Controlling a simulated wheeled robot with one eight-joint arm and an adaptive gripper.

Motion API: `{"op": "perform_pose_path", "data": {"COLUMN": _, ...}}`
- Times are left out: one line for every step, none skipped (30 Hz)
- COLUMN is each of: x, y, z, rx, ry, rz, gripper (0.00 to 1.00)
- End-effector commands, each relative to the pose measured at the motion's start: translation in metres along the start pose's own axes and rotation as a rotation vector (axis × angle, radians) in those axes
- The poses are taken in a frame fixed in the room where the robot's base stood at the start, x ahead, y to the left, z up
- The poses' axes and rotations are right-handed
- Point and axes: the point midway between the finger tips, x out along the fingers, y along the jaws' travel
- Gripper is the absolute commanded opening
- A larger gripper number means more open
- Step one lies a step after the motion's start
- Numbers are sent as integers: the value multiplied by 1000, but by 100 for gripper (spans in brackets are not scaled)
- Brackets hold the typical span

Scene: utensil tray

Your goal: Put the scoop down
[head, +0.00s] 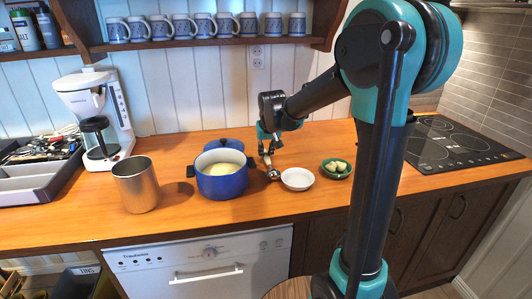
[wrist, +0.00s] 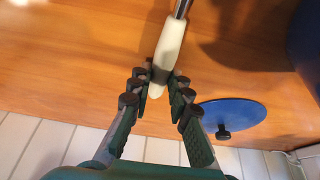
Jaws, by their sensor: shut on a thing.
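My gripper (head: 266,146) is shut on the scoop's pale handle. The handle (wrist: 169,48) lies between the fingertips (wrist: 162,84) in the wrist view, with its metal shaft running out of the top of the picture. In the head view the scoop's metal end (head: 273,174) points down, low over the wooden counter (head: 250,207), between the blue pot and the white bowl. I cannot tell whether it touches the counter. The white bowl (head: 297,185) is just right of the scoop's end.
The blue pot (head: 221,187) with pale contents stands left of my gripper. Its blue lid (wrist: 232,115) lies behind it. A green dish (head: 336,174) is at right, a metal canister (head: 137,186) and coffee maker (head: 93,105) at left. The counter's front is clear.

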Motion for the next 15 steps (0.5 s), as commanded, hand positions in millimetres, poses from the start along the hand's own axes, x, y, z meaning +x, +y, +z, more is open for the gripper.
{"op": "perform_pose_path", "data": {"x": 1, "y": 0, "z": 0, "rx": 0, "ry": 0, "rz": 0, "gripper": 0}}
{"op": "perform_pose_path", "data": {"x": 1, "y": 0, "z": 0, "rx": 0, "ry": 0, "rz": 0, "gripper": 0}}
{"op": "perform_pose_path", "data": {"x": 2, "y": 0, "z": 1, "rx": 0, "ry": 0, "rz": 0, "gripper": 0}}
{"op": "perform_pose_path", "data": {"x": 2, "y": 0, "z": 1, "rx": 0, "ry": 0, "rz": 0, "gripper": 20}}
{"op": "perform_pose_path", "data": {"x": 2, "y": 0, "z": 1, "rx": 0, "ry": 0, "rz": 0, "gripper": 24}}
{"op": "perform_pose_path", "data": {"x": 2, "y": 0, "z": 1, "rx": 0, "ry": 0, "rz": 0, "gripper": 29}}
{"op": "perform_pose_path", "data": {"x": 2, "y": 0, "z": 1, "rx": 0, "ry": 0, "rz": 0, "gripper": 33}}
{"op": "perform_pose_path", "data": {"x": 2, "y": 0, "z": 1, "rx": 0, "ry": 0, "rz": 0, "gripper": 37}}
{"op": "perform_pose_path", "data": {"x": 2, "y": 0, "z": 1, "rx": 0, "ry": 0, "rz": 0, "gripper": 39}}
{"op": "perform_pose_path", "data": {"x": 2, "y": 0, "z": 1, "rx": 0, "ry": 0, "rz": 0, "gripper": 39}}
{"op": "perform_pose_path", "data": {"x": 2, "y": 0, "z": 1, "rx": 0, "ry": 0, "rz": 0, "gripper": 39}}
{"op": "perform_pose_path", "data": {"x": 2, "y": 0, "z": 1, "rx": 0, "ry": 0, "rz": 0, "gripper": 39}}
{"op": "perform_pose_path", "data": {"x": 2, "y": 0, "z": 1, "rx": 0, "ry": 0, "rz": 0, "gripper": 39}}
{"op": "perform_pose_path", "data": {"x": 2, "y": 0, "z": 1, "rx": 0, "ry": 0, "rz": 0, "gripper": 39}}
{"op": "perform_pose_path", "data": {"x": 2, "y": 0, "z": 1, "rx": 0, "ry": 0, "rz": 0, "gripper": 39}}
